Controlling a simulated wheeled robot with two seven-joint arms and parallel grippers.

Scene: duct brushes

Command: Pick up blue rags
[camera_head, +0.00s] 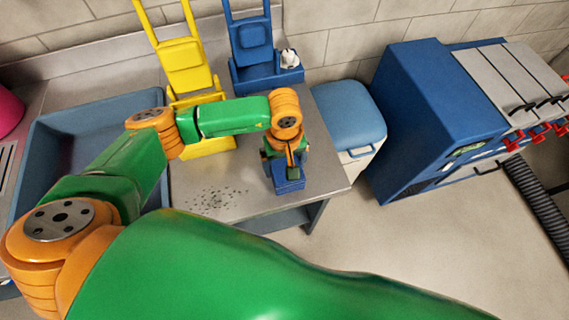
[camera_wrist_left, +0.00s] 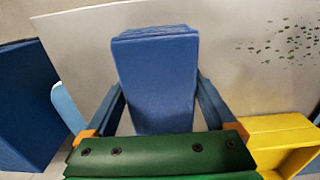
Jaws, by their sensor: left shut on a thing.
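The blue rags (camera_head: 289,183) are a small folded blue stack near the front right edge of the metal counter (camera_head: 240,190). In the left wrist view the blue rags (camera_wrist_left: 158,80) fill the middle as a layered block. My left gripper (camera_head: 287,168) points down at the stack. Its dark blue fingers lie on either side of the block in the wrist view (camera_wrist_left: 160,105), shut on it. I cannot tell whether the stack touches the counter. My right gripper is not in view.
A yellow wheeled frame (camera_head: 185,70) and a blue one (camera_head: 252,40) stand behind. A white item (camera_head: 289,58) sits on the blue one. A blue basin (camera_head: 60,130) is left; a blue-lidded bin (camera_head: 350,105) and blue cabinet (camera_head: 425,110) are right. Dark specks (camera_head: 215,200) dot the counter.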

